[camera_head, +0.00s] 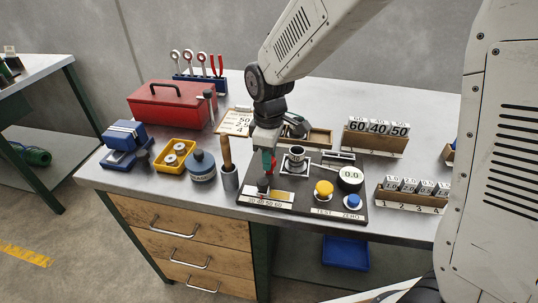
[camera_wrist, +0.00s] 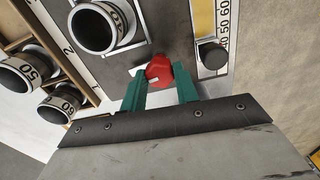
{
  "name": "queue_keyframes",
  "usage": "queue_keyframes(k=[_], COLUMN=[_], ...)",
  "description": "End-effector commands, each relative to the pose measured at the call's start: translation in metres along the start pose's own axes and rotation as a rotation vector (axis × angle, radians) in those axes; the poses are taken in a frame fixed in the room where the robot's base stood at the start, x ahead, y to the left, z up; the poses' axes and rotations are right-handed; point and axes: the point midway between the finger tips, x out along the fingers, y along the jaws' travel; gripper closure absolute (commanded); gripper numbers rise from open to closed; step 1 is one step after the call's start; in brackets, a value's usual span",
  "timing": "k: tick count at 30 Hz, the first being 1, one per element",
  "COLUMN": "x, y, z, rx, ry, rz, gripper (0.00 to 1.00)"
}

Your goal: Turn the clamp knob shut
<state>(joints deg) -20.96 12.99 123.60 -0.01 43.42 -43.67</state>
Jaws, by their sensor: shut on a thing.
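The red clamp knob (camera_wrist: 158,70) sits on the dark instrument panel (camera_head: 310,208), between my green fingers in the wrist view. My gripper (camera_wrist: 160,84) is shut on it. In the head view, my gripper (camera_head: 268,166) reaches down over the panel's left part, and only a little red shows at the fingers. A round metal cylinder (camera_wrist: 95,27) stands in the clamp area left of the knob in the wrist view; it also shows in the head view (camera_head: 296,155). The fingers hide part of the knob, and I cannot tell how far it is turned.
A slider with a black knob (camera_wrist: 211,54) lies close to my fingers. The panel carries a yellow button (camera_head: 323,190), a blue button (camera_head: 352,202) and a 0.0 dial (camera_head: 350,177). A wooden-handled tool (camera_head: 227,153) stands upright left of my gripper.

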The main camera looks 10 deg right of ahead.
Motion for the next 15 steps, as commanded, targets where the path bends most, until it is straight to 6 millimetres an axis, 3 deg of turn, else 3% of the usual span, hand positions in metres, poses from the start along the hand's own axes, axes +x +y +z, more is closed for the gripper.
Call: queue_keyframes(k=[15], x=[-0.0006], y=[0.0002], z=[-0.0003], rx=[0.488], ry=[0.001], rz=[0.001], gripper=[0.93])
